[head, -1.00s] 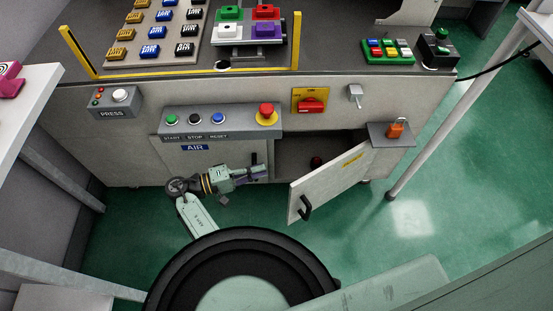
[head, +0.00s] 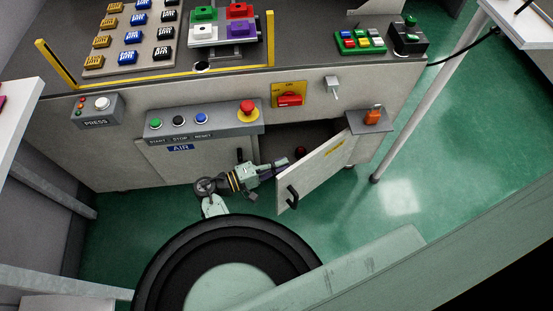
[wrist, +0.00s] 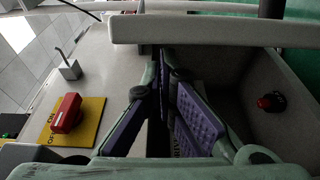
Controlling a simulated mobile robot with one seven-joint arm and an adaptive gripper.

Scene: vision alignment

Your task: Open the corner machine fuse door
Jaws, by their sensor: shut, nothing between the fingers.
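The fuse door (head: 312,176) is a pale panel with a yellow label and black handle (head: 292,196). It stands partly open at the right of the machine front, its free edge swung out. My gripper (head: 284,165) is at the opening, beside the door's inner side near the free edge. In the wrist view, my gripper's (wrist: 167,55) purple-padded fingers meet at the tips, empty. The door shows there as a pale edge (wrist: 210,31) across the top, close to the fingertips; contact is unclear. A red knob (wrist: 270,102) is inside the compartment; it also shows in the head view (head: 300,151).
A red switch on a yellow plate (head: 290,99) and a grey lever (head: 331,86) sit above the opening. A button panel (head: 205,120) juts out at left. Green floor (head: 400,190) is clear at right.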

